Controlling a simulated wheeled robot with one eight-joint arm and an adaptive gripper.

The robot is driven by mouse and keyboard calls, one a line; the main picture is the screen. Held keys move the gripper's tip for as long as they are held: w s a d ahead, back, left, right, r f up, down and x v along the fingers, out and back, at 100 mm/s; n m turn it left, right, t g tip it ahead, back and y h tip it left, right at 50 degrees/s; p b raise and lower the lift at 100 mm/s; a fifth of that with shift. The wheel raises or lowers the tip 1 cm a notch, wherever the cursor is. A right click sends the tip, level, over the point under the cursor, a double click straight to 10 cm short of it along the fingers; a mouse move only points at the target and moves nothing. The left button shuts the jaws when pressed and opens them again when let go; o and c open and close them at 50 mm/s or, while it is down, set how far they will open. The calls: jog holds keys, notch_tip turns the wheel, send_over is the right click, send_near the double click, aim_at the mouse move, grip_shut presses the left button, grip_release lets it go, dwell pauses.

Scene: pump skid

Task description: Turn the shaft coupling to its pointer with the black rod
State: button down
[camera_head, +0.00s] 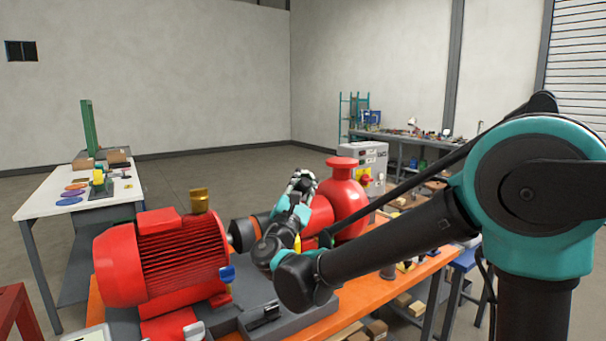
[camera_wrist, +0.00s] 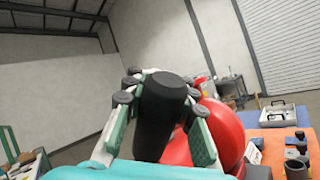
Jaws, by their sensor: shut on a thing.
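My gripper (camera_head: 302,184) is over the pump skid, between the red motor (camera_head: 165,258) and the red pump (camera_head: 346,198). In the wrist view my gripper (camera_wrist: 160,92) is shut on the black rod (camera_wrist: 158,122), a thick dark cylinder standing between the fingers. I cannot make out the rod clearly in the head view. The shaft coupling (camera_head: 243,233), dark with an orange band beside it, shows at the motor's right end. My wrist hides part of it. I cannot tell its pointer apart, nor whether the rod touches the coupling.
The skid stands on an orange bench (camera_head: 397,285). A grey control box (camera_head: 372,165) stands behind the pump. A white table (camera_head: 60,195) with small parts is at left. The wrist view shows an open case (camera_wrist: 277,113) on the right. Open floor lies behind the bench.

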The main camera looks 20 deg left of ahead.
jog(key=s+d+f+m+t+h, duration=0.1)
jog(key=s+d+f+m+h, duration=0.2)
jog(key=d+f+m+h, duration=0.1)
jog(key=shift+s+f+m+h, duration=0.2)
jog(key=shift+f+m+h, duration=0.1)
jog(key=shift+f+m, duration=0.5)
dwell(0.5)
jog(key=s+d+r, duration=0.3)
jog(key=s+d, duration=0.1)
jog(key=d, duration=0.1)
jog(key=shift+s+r, duration=0.15)
jog(key=shift+r, duration=0.15)
dwell(1.3)
dwell(0.5)
